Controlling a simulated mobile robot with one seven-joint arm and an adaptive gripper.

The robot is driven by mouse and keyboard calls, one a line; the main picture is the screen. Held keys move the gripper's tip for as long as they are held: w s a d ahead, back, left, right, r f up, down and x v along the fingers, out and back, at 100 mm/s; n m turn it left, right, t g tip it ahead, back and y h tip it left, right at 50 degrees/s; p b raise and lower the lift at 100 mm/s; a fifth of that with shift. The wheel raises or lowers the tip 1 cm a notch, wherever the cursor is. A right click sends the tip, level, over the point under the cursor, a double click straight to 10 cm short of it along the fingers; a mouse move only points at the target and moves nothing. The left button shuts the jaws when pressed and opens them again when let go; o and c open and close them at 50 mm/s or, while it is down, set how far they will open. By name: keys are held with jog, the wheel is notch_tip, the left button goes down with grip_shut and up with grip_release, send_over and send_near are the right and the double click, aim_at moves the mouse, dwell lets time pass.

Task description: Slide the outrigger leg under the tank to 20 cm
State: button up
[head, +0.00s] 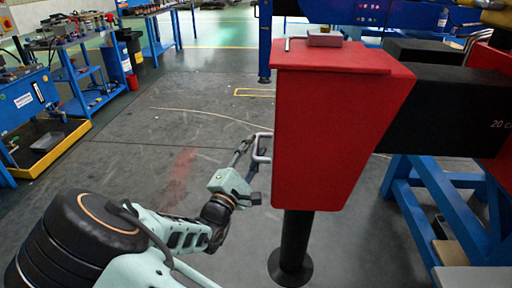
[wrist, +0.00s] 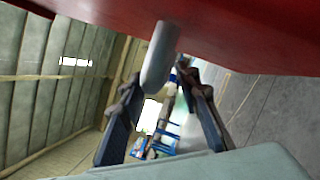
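The outrigger leg (head: 325,130) is a red, tapered box at the centre of the head view. A black column with a round foot (head: 291,262) stands below it. A black beam (head: 440,115) runs from it to the right, with a "20 c…" marking (head: 500,125) near the right edge, partly cut off. A grey handle (head: 262,147) sticks out of the leg's left side; it also shows in the wrist view (wrist: 157,62). My gripper (head: 250,150) is at the handle. In the wrist view its fingers (wrist: 160,90) are apart, with the handle between them; contact is not clear.
Blue trestles (head: 430,195) stand under the beam at right. A grey pin (head: 288,44) and a small block (head: 324,39) are on top of the leg. Blue workbenches (head: 75,75) line the left. The floor (head: 170,125) between is mostly clear.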

jog(key=shift+x, duration=1)
grip_shut()
